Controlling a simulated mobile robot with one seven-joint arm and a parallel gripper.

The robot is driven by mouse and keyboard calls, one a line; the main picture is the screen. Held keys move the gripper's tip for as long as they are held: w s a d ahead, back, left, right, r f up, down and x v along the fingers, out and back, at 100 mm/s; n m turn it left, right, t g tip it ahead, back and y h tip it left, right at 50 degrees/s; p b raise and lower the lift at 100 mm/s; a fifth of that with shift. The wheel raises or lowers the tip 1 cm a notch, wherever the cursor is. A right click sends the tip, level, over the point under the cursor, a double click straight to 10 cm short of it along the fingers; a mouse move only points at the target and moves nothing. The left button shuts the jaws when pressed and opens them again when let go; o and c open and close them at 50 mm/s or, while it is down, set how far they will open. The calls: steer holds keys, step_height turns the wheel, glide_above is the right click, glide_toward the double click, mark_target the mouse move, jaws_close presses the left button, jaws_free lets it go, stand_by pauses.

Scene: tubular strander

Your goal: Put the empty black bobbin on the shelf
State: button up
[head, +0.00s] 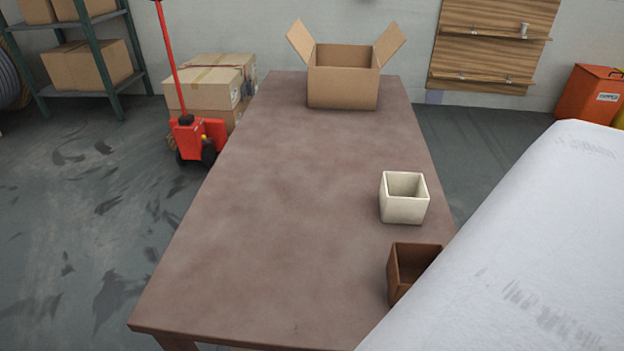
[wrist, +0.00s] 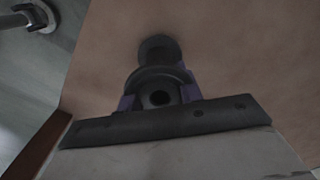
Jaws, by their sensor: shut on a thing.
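In the wrist view, my gripper (wrist: 158,97) is shut on the black bobbin (wrist: 155,72). The bobbin is dark and round with a hole showing in the near end, and purple finger pads sit on either side of it. A plain brown surface fills the view behind it; I cannot tell the gap between them. In the head view neither gripper nor bobbin shows. Two shelf units show there: a green-framed metal shelf (head: 92,92) at the back left, and a wooden wall shelf (head: 490,38) with small items at the back right.
A long brown table (head: 270,200) carries an open cardboard box (head: 343,88), a cream box (head: 404,208) and a brown box (head: 402,285). A red pallet jack (head: 196,138) and stacked cartons (head: 205,88) stand left. An orange bin (head: 590,95) stands right. The table's left half is clear.

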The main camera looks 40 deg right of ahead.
steer(key=shift+f, duration=0.2)
steer(key=o, duration=1)
steer(key=shift+o, duration=0.3)
steer(key=shift+r, duration=0.1)
step_height(320, 180, up, 14)
steer(key=p, duration=0.1)
steer(key=shift+p, duration=0.35)
